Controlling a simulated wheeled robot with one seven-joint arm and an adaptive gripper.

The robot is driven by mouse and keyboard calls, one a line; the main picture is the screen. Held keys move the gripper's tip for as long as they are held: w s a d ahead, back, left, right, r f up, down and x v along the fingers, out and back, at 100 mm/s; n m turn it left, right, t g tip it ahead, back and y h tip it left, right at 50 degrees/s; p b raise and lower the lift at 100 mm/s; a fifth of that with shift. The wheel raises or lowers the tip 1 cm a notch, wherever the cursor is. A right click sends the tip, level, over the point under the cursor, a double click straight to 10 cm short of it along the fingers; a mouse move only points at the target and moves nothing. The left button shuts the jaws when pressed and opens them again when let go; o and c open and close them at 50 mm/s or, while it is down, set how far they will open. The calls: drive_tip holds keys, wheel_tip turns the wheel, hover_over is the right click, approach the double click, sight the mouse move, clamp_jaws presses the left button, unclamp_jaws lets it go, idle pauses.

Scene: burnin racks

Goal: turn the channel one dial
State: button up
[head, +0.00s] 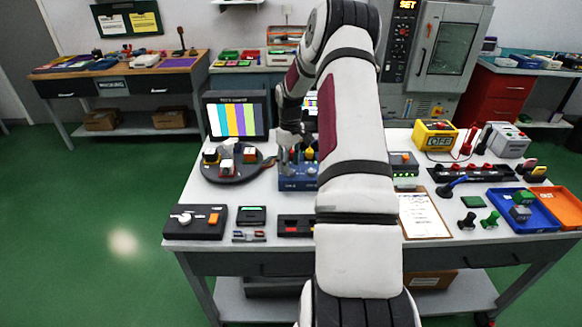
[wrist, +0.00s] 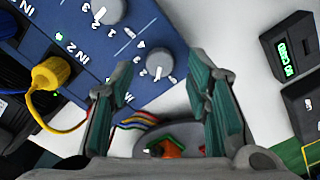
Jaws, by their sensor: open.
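A blue panel box (head: 297,184) stands on the white bench in the head view, partly hidden by my arm. In the wrist view the same blue panel (wrist: 88,58) fills the upper left. It carries a large grey dial (wrist: 108,8) at the top edge and a second grey dial (wrist: 160,64) lower right, with small numbers around them. I cannot tell which dial is channel one. My gripper (wrist: 163,92) is open, its teal-padded fingers apart. The lower dial shows between and just beyond the fingertips. No contact is visible. My gripper (head: 290,140) is above the box in the head view.
A yellow plug (wrist: 52,74) with a cable sits in the panel near the IN 2 label. A monitor with colour bars (head: 237,117) and a round dark tray (head: 216,174) stand left of the box. A clipboard (head: 424,214) lies to the right.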

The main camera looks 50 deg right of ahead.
drive_tip(key=shift+f, duration=1)
clamp_jaws()
